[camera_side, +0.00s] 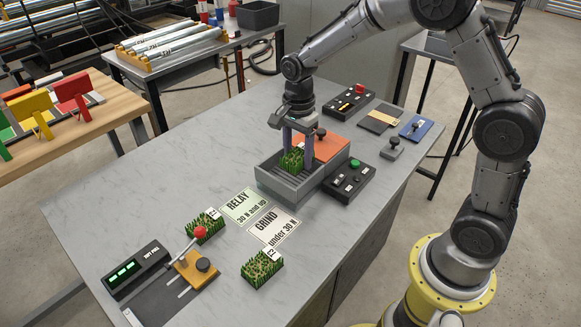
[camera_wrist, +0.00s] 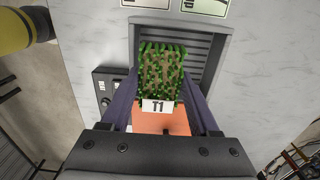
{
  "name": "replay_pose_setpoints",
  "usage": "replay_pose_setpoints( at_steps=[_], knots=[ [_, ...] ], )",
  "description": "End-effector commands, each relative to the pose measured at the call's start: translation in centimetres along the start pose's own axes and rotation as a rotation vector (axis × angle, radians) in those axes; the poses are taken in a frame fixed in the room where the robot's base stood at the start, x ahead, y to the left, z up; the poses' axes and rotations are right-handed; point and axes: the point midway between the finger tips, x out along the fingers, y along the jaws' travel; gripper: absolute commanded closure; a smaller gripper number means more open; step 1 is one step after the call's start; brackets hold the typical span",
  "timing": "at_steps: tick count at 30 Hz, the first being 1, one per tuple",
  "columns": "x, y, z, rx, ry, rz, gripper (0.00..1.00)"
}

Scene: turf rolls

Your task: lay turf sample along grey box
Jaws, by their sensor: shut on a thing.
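My gripper (camera_side: 299,150) is shut on a green and brown turf sample (camera_side: 291,160), with one finger on each side of it. In the wrist view the sample (camera_wrist: 161,72) carries a white tag reading T1 (camera_wrist: 157,106). The sample is inside the outline of the grey box (camera_side: 277,188), a low open tray with a ribbed floor, which also shows in the wrist view (camera_wrist: 214,60). I cannot tell whether the sample touches the box floor. Two more turf samples lie on the table, one at the front (camera_side: 262,268) and one by the red-knobbed lever (camera_side: 207,226).
An orange plate (camera_side: 328,147) adjoins the box. A dark control box with a green button (camera_side: 350,180) stands to its right, another with a red button (camera_side: 349,103) behind. RELAY (camera_side: 244,206) and GRIND (camera_side: 275,228) cards lie in front. The table's left side is clear.

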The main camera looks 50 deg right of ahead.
Motion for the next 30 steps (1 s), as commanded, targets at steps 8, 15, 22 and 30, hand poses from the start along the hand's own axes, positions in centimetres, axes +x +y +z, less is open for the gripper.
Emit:
replay_pose_setpoints(
  at_steps=[8,15,22,30],
  knots=[
    [2.2,-1.9,0.0,0.000,0.000,-0.001,1.00],
    [4.7,-2.3,-0.1,0.000,0.000,0.001,1.00],
    [5.8,-2.3,-0.1,0.000,0.000,-0.002,1.00],
    [6.1,-2.3,0.0,0.000,0.000,0.000,0.36]
  ],
)
